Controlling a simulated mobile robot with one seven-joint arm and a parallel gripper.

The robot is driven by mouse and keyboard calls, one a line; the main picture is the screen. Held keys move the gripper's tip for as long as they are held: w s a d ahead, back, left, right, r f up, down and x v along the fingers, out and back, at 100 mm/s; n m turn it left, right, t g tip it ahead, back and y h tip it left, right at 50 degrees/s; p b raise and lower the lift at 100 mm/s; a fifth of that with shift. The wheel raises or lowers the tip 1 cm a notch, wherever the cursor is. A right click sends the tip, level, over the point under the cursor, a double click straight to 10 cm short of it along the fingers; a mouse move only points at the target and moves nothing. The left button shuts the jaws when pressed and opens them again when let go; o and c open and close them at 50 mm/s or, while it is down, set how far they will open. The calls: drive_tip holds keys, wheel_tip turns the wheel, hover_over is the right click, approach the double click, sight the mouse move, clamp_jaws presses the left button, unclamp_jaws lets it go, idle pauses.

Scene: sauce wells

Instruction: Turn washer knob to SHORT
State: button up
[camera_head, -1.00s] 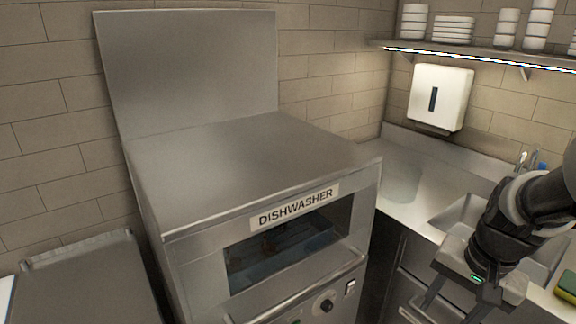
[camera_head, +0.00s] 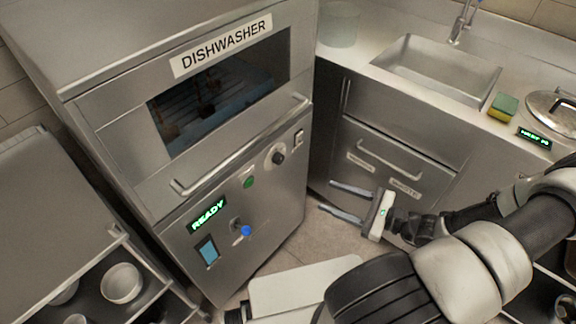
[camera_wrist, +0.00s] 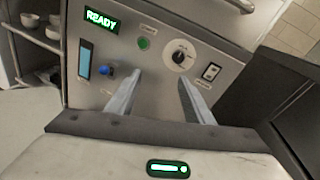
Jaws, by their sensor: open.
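The dishwasher (camera_head: 120,105) is a steel machine with a dark window and a front control panel. Its round knob (camera_head: 278,157) has a black centre on a pale dial, at the panel's upper right. The knob also shows in the wrist view (camera_wrist: 180,58), up and ahead of the fingers; the dial's lettering is too small to read. My gripper (camera_head: 341,201) is open and empty, to the right of the panel and lower than the knob, with its fingers pointing toward the machine. In the wrist view my gripper (camera_wrist: 155,92) shows both fingers apart, touching nothing.
A blue-tipped lever (camera_head: 245,230), a green button (camera_head: 249,182), a READY display (camera_head: 208,214) and a rocker switch (camera_head: 298,138) share the panel. A handle bar (camera_head: 240,148) sticks out above it. Drawers (camera_head: 390,150) stand close on the right. Bowls (camera_head: 122,283) sit at lower left.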

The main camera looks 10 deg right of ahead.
drive_tip(key=w+d+m+t, duration=0.1)
drive_tip(key=w+m+t, duration=0.1)
drive_tip(key=t, duration=0.1)
drive_tip(key=b, duration=0.2)
approach(281, 160)
drive_tip(key=shift+h, duration=0.4)
drive_tip(key=x, duration=0.7)
drive_tip(key=shift+w+a+r, duration=0.2)
drive_tip(key=shift+a+r, duration=0.05)
drive_tip(key=shift+a, duration=0.1)
drive_tip(key=shift+c, duration=0.4)
drive_tip(key=c, duration=1)
drive_tip(key=shift+o, duration=0.2)
